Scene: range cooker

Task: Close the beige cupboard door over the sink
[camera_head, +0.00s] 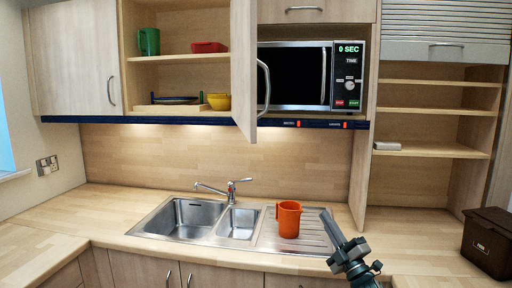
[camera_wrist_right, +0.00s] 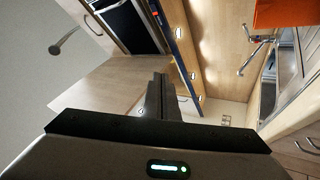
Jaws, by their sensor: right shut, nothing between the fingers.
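The beige cupboard door (camera_head: 244,68) over the sink (camera_head: 205,218) stands open, swung out toward me and seen nearly edge-on. Its curved metal handle (camera_head: 263,88) faces right, in front of the microwave. The open cupboard (camera_head: 180,74) shows its shelves to the left of the door. My right gripper (camera_head: 328,214) is shut and empty, low over the drainboard to the right of the orange mug. It is below and to the right of the door, apart from it. Its shut fingers also show in the right wrist view (camera_wrist_right: 159,92). My left gripper is out of view.
The orange mug (camera_head: 288,219) stands on the drainboard close to my right gripper. A tap (camera_head: 222,188) rises behind the sink. The microwave (camera_head: 310,76) sits right of the door. A dark brown box (camera_head: 489,243) is at far right. Left counter is clear.

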